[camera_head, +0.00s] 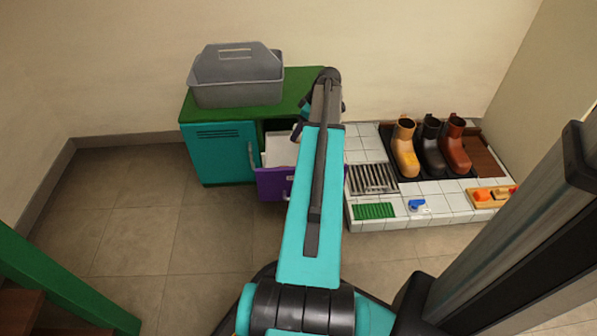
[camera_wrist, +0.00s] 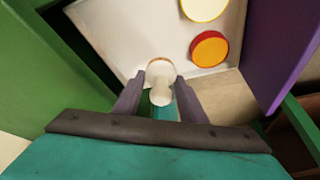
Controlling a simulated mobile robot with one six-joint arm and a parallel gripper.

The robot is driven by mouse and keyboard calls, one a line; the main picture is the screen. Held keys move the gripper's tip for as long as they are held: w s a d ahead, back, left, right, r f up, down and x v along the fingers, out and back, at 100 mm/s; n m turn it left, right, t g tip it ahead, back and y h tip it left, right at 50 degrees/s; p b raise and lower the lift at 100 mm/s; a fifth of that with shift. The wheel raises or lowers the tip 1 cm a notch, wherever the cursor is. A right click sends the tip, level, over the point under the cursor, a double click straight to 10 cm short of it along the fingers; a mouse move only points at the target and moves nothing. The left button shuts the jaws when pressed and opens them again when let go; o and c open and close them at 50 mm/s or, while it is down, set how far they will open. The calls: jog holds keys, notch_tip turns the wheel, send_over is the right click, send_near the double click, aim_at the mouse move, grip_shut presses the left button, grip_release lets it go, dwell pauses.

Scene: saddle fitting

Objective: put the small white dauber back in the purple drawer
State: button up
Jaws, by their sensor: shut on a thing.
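The small white dauber (camera_wrist: 160,84) is between the two fingers of my gripper (camera_wrist: 161,78) in the wrist view. My gripper is shut on it. Behind it in that view is the pale inside of the purple drawer, whose purple front (camera_wrist: 283,45) is at the right. I cannot tell whether the dauber touches the drawer floor. In the head view the purple drawer (camera_head: 270,184) is pulled open from the green-topped cabinet (camera_head: 265,118). My arm hides my gripper, the dauber and part of the drawer there.
A red-and-yellow tin (camera_wrist: 208,48) and a pale yellow-rimmed tin (camera_wrist: 204,8) are in the drawer. A grey caddy (camera_head: 238,80) stands on the cabinet, above a teal door (camera_head: 218,152). Boots (camera_head: 430,148) stand on a tiled platform at the right.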

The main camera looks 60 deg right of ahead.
aim_at(299, 140)
jog(key=shift+f+b, duration=1.1)
jog(key=shift+f, duration=1.4)
jog(key=shift+f+b, duration=1.2)
jog(key=shift+f, duration=1.3)
jog(key=shift+f, duration=0.15)
jog(key=o, duration=1)
jog(key=p+v, duration=0.5)
jog(key=v, duration=0.7)
jog(key=shift+p, duration=0.3)
